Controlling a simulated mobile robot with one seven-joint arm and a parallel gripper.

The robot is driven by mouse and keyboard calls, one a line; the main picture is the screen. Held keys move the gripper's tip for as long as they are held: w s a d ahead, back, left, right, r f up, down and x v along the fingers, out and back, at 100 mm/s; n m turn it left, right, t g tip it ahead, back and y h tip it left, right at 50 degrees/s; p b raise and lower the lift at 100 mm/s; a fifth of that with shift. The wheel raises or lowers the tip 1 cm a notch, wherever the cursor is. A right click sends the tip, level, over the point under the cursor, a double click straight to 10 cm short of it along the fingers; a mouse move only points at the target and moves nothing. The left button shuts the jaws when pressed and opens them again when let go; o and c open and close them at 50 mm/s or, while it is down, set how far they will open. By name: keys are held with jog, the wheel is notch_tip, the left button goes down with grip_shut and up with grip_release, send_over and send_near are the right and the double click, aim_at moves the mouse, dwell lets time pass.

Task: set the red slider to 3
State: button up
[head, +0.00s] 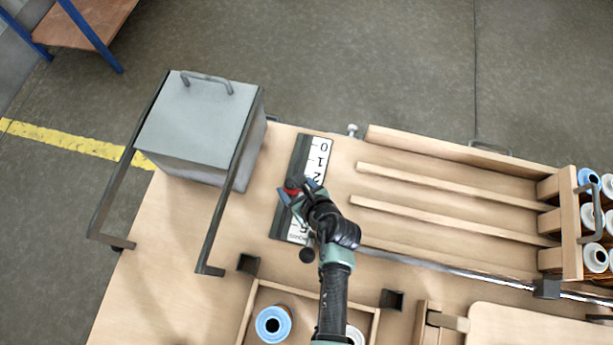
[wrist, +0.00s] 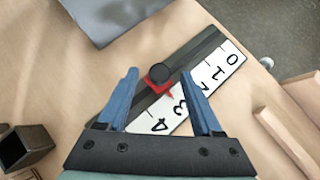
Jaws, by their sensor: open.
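The slider scale (head: 312,150) is a dark rail with a white number strip, lying on the wooden table; it also shows in the wrist view (wrist: 222,65). The red slider (wrist: 157,84) carries a black round knob (wrist: 160,71). Its red pointer looks about level with the 3, but the exact alignment is hard to tell. My gripper (wrist: 159,74) is open, with its blue fingers on either side of the knob in the wrist view and a gap to each. In the head view, my gripper (head: 292,196) covers the middle of the scale and part of the red slider (head: 292,186).
A grey lidded box (head: 195,120) with a dark frame stands left of the scale. Wooden rails (head: 450,187) lie to the right. A wooden tray (head: 250,312) with cartridges is in front. A crate (head: 571,230) of cartridges stands far right.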

jog(key=v, duration=1.1)
jog(key=shift+p, duration=0.35)
jog(key=shift+s+d+r, duration=0.1)
